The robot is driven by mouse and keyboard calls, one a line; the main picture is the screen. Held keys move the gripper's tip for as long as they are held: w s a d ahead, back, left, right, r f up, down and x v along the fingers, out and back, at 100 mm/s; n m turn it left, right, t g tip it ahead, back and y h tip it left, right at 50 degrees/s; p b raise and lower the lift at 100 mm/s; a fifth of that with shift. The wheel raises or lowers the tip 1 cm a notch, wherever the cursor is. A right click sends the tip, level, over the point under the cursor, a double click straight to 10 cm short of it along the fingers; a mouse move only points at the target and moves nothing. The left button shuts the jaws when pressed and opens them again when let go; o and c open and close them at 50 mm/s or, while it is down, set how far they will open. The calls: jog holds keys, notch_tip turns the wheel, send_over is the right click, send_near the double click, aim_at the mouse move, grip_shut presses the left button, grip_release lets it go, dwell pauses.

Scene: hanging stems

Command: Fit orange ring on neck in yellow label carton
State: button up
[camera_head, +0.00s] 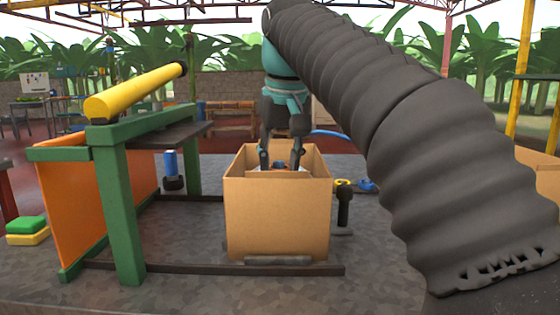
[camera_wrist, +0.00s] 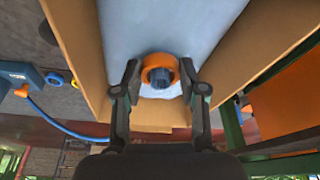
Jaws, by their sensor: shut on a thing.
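My gripper (camera_head: 281,158) reaches down into an open brown cardboard carton (camera_head: 277,220); no yellow label shows on the faces in view. In the wrist view my gripper (camera_wrist: 160,78) has its two fingers on either side of an orange ring (camera_wrist: 147,62) and is shut on it. A dark blue round piece (camera_wrist: 160,77), which looks like a neck, shows inside the ring's opening. I cannot tell how far down the ring sits around it. Pale lining (camera_wrist: 150,25) surrounds them inside the carton. In the head view the front wall hides most of the contents.
A green frame (camera_head: 118,210) with a yellow roller (camera_head: 135,92) and orange panel (camera_head: 95,200) stands left. A black-handled thing (camera_head: 344,203), a yellow ring (camera_head: 343,183) and a blue ring (camera_head: 367,186) are right of the carton. A blue hose (camera_wrist: 75,132) runs beside it.

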jog(key=shift+f+b, duration=0.4)
jog(key=shift+f, duration=0.2)
dwell(0.5)
dwell(0.3)
jog(key=o, duration=1.2)
jog(key=shift+o, duration=0.2)
jog(key=shift+r+p, duration=0.85)
jog(key=shift+p, duration=0.2)
jog(key=shift+r, duration=0.4)
jog(key=shift+r, duration=0.25)
